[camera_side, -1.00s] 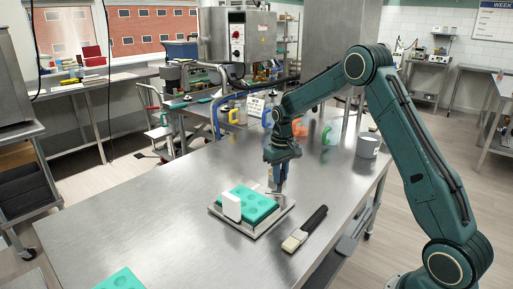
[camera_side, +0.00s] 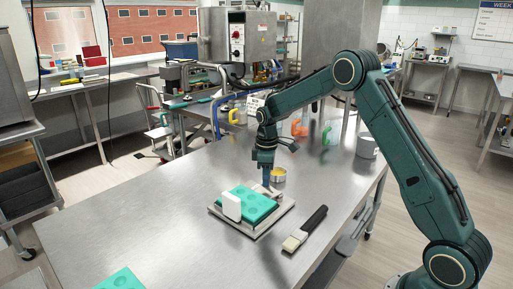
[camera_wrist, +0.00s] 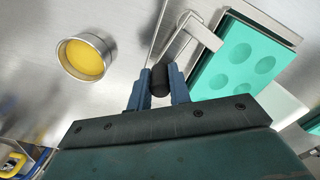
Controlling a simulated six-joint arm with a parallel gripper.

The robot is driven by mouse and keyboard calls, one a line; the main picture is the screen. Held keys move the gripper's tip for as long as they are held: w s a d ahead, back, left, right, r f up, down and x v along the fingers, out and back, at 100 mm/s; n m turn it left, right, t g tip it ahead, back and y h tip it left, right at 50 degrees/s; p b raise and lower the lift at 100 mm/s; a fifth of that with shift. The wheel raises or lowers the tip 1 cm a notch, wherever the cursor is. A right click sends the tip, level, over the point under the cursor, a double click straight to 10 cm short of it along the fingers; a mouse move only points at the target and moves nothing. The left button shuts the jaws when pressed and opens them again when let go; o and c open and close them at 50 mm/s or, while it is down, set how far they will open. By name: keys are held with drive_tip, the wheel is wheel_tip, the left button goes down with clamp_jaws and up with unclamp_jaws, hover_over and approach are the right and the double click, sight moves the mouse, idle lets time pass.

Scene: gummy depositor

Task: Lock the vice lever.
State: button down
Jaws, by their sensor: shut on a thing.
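The vice is a pale metal plate (camera_side: 276,218) on the table, with a teal mould (camera_side: 258,206) on it and a white block (camera_side: 231,206) at its front left. In the wrist view, the lever is a bent thin metal rod (camera_wrist: 173,50) ending in a black knob (camera_wrist: 160,79), beside the teal mould (camera_wrist: 225,65). My gripper (camera_wrist: 160,88) has its blue fingers on both sides of the knob and is shut on it. In the side view, my gripper (camera_side: 267,187) is low at the mould's back corner and hides most of the lever.
A round metal cup with yellow contents (camera_side: 278,175) stands close behind my gripper. A brush with a black handle (camera_side: 313,220) lies right of the vice. A second teal mould (camera_side: 121,280) is at the front edge. The left of the table is clear.

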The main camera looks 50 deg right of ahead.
drive_tip(key=shift+w+a+n, duration=0.1)
drive_tip(key=shift+a+n, duration=0.6)
drive_tip(key=shift+n, duration=0.6)
drive_tip(key=c, duration=1.3)
unclamp_jaws()
drive_tip(key=shift+r, duration=0.15)
drive_tip(key=shift+r, duration=6.8)
drive_tip(key=shift+a+r, duration=0.1)
